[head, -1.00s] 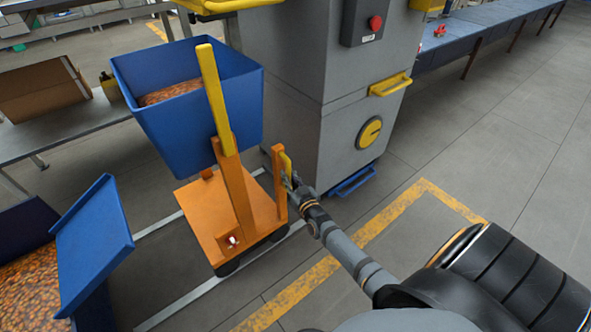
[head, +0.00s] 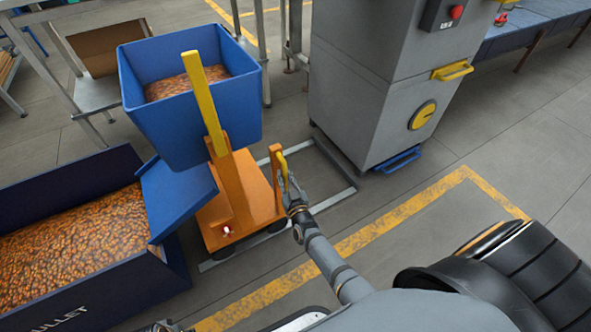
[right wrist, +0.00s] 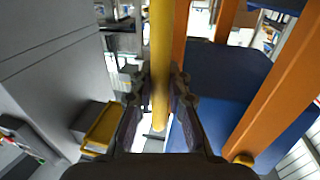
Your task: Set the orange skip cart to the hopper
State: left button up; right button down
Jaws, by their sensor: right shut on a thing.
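The orange skip cart (head: 236,230) stands on the floor left of centre in the head view and carries a blue skip (head: 190,128) of amber pieces. A yellow bar (head: 203,100) rises from its mast. My right gripper (head: 291,190) is shut on the cart's upright yellow handle (head: 281,166). The handle (right wrist: 158,60) also runs between the fingers in the right wrist view. A blue bin (head: 75,298) full of amber pieces, with lettering ending in "ULLET", lies to the left. Its tilted blue lip (head: 178,200) reaches to the cart. I cannot tell which thing is the hopper.
A grey machine (head: 375,90) with a yellow handle and red button stands right of the cart, with floor between. Pale floor rails (head: 335,163) run beside the cart. A yellow floor line (head: 400,210) crosses clear floor. A blue bench (head: 530,30) is at the back right.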

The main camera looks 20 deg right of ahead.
jog(key=shift+s+a+f, duration=0.1)
jog(key=shift+s+a, duration=0.05)
jog(key=shift+a, duration=0.65)
pick_arm(q)
jog(key=shift+a+f, duration=0.1)
jog(key=shift+f, duration=0.4)
pick_arm(e)
jog(key=shift+a+f, duration=0.1)
pick_arm(q)
jog(key=shift+s, duration=0.1)
pick_arm(e)
jog(key=c, duration=1.7)
grip_release()
jog(key=shift+s+a, duration=0.1)
jog(key=o, duration=0.4)
jog(key=shift+a, duration=0.15)
pick_arm(q)
jog(key=shift+a, duration=0.1)
